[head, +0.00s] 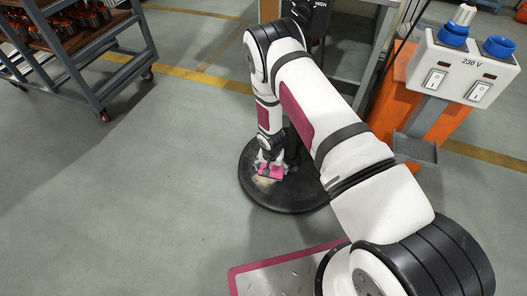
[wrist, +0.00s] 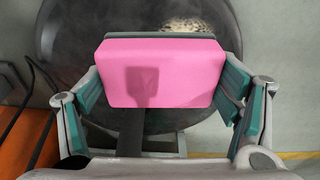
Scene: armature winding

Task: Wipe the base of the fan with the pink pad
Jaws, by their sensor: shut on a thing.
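The pink pad (head: 270,171) is between the fingers of my gripper (head: 271,166), low over the fan's base, a round black disc (head: 262,194) on the floor. In the wrist view the pad (wrist: 190,72) fills the middle, with the teal-lined fingers of my gripper (wrist: 163,92) on either side of it. The black base (wrist: 70,40) spreads behind it. A pale speckled patch (wrist: 187,23) lies on the base just beyond the pad; it also shows below the pad in the head view (head: 264,181). I cannot tell whether the pad touches the base.
An orange stand (head: 428,118) with a white 230 V socket box (head: 462,70) is at the right. A grey metal rack (head: 105,62) with parts stands at the upper left. The grey floor (head: 130,200) left of the base is clear.

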